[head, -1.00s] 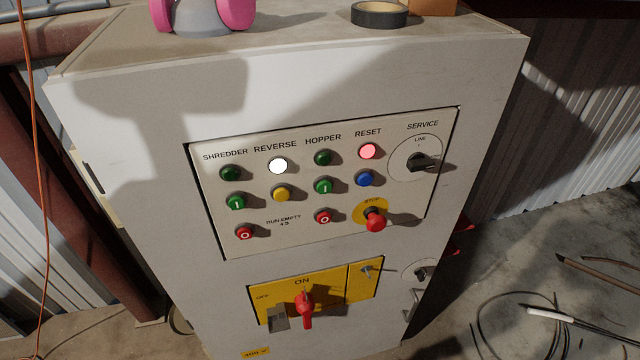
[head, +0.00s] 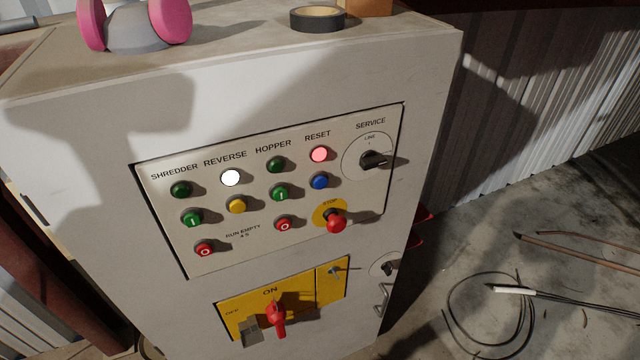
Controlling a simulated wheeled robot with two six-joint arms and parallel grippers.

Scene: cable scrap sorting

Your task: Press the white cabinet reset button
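The white cabinet (head: 90,120) fills the left and middle of the head view, with a control panel (head: 355,205) on its front. Under the RESET label (head: 317,134) are a lit pinkish-red lamp (head: 319,154) and, below it, a blue button (head: 319,181). A bright white lamp or button (head: 230,177) sits under REVERSE, with a yellow button (head: 236,204) below it. Nothing touches the panel. Neither of my grippers is in view.
A red STOP knob (head: 336,223) sticks out below the blue button, and a black SERVICE switch (head: 374,159) is to its right. A red-handled switch (head: 276,318) is lower down. Pink earmuffs (head: 170,20) and black tape (head: 318,22) lie on top. Cable (head: 452,312) lies on the floor.

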